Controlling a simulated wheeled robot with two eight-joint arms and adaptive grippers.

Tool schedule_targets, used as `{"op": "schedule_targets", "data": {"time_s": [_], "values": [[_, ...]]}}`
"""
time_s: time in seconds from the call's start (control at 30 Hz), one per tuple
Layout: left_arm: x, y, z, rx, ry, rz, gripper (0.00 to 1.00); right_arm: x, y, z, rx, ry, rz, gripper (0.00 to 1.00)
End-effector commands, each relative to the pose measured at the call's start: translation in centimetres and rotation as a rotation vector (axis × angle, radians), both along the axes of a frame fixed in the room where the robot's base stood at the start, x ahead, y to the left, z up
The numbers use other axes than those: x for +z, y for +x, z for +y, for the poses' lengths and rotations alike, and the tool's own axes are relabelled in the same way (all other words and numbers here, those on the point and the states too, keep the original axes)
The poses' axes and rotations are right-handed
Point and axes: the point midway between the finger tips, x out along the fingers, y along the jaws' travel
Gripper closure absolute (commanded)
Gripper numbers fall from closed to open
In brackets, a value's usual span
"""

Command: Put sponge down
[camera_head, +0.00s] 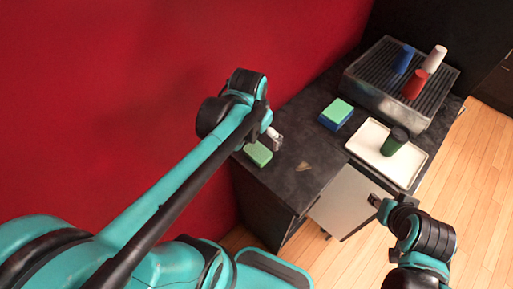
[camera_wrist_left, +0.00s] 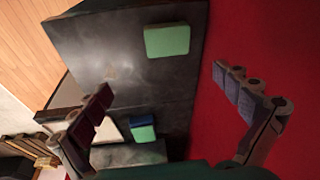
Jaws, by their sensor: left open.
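A green sponge (camera_head: 258,153) lies flat on the dark counter near its left edge, and it also shows in the left wrist view (camera_wrist_left: 167,41). My left gripper (camera_head: 272,138) is beside it in the head view. A second green sponge (camera_head: 340,109) sits on a blue one (camera_head: 336,121) farther along the counter. My right gripper (camera_head: 378,204) is by the counter's front side; its fingers are too small to read.
A white tray (camera_head: 365,158) holds a dark green cup (camera_head: 394,141). Behind it, a ribbed metal rack (camera_head: 370,88) carries blue (camera_head: 404,59), red (camera_head: 416,84) and white (camera_head: 434,59) cups. A red wall (camera_head: 180,70) borders the counter (camera_head: 300,135). The counter between the sponges is mostly clear.

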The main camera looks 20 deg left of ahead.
Motion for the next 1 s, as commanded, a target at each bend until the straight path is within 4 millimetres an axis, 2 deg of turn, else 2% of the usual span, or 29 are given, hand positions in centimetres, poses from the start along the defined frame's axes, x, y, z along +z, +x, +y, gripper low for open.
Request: {"op": "schedule_targets", "data": {"time_s": [0.03, 0.1, 0.33, 0.8, 0.87, 1.0], "values": [[0.4, -1.5, -0.5, 0.024, -0.007, -0.054, 0.00, 0.0, 0.0, 0.0, 0.000, 0.000, 0.000, 0.60], [0.8, -2.9, -1.0, 0.064, -0.021, -0.135, 0.00, 0.0, 0.0, 0.0, 0.000, 0.000, 0.000, 0.60], [0.9, -5.8, -2.1, 0.156, -0.077, -0.328, 0.00, 0.0, 0.0, 0.0, 0.000, 0.000, 0.000, 0.60], [0.7, -6.3, -2.4, 0.181, -0.099, -0.381, 0.00, -0.1, 0.0, 0.0, 0.000, 0.000, 0.000, 0.60], [0.2, -6.3, -2.4, 0.181, -0.099, -0.381, 0.00, -0.6, 0.0, 0.0, 0.000, 0.000, 0.000, 0.60], [-2.4, -6.3, -2.4, 0.181, -0.099, -0.380, 0.00, -3.2, 0.0, 0.0, 0.000, 0.000, 0.000, 0.60]]}}
